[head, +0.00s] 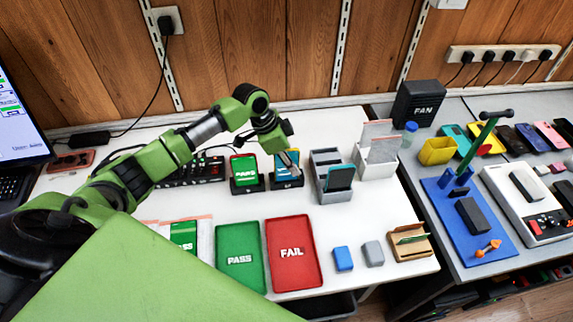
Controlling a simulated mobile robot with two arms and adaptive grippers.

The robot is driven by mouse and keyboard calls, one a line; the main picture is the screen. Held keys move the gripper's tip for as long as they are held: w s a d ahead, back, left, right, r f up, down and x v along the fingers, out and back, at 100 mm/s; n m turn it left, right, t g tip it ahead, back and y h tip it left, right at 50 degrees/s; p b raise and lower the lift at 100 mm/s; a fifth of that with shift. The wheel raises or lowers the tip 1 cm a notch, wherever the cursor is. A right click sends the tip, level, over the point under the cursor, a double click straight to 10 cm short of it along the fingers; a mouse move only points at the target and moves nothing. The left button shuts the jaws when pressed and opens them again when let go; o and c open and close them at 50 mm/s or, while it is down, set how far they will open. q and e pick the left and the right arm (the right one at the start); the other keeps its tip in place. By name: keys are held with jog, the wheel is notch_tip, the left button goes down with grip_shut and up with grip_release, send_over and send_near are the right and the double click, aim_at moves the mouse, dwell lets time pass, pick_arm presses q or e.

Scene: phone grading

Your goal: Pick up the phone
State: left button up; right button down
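My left arm reaches in from the left, and its gripper (292,157) is at a phone (280,163) with a blue screen in a black stand (287,181). The gripper partly hides that phone. I cannot tell whether the fingers touch it or how far they are open. Another phone (244,168) with a green screen stands upright in a black stand just left of it. A dark phone (340,178) leans in a grey holder (333,196) to the right. A red phone (71,161) lies at the far left. My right gripper is not in view.
A green PASS tray (240,276) and a red FAIL tray (292,279) lie in front. Blue (343,259) and grey (373,254) blocks and a wooden box (408,252) are at front right.

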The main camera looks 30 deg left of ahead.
pick_arm(q)
jog(key=shift+w+d+f, duration=0.1)
jog(key=shift+w+f, duration=0.05)
jog(key=shift+f, duration=0.3)
grip_shut()
